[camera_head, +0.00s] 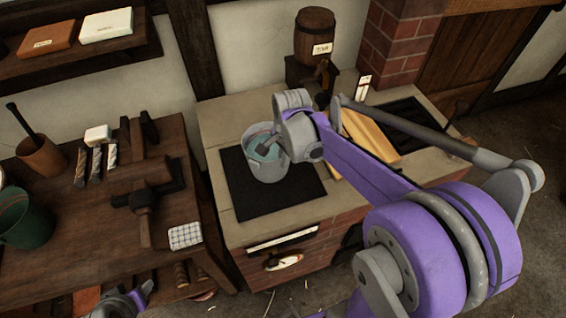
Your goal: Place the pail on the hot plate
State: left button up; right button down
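The grey pail (268,168), with a teal inside, appears upright over the left black hot plate (262,200) on the stone-topped brick stove. I cannot tell whether its base touches the plate. My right gripper (266,147) reaches in from the right, and its tip is at the pail's upper rim and opening. The arm's wrist hides part of the rim, and whether the fingers are closed on it is unclear. My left gripper (128,302) is low at the bottom left edge, partly cut off, away from the pail.
A second dark plate (408,125) is at the stove's right, with yellow-tan boards (368,137) beside it. A wooden barrel (314,36) stands behind. The workbench (95,235) at left carries tools and a green bucket (25,220).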

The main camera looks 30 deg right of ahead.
jog(key=shift+f, duration=0.8)
jog(key=shift+f, duration=0.2)
jog(key=c, duration=1.1)
grip_release()
jog(key=shift+r, duration=0.1)
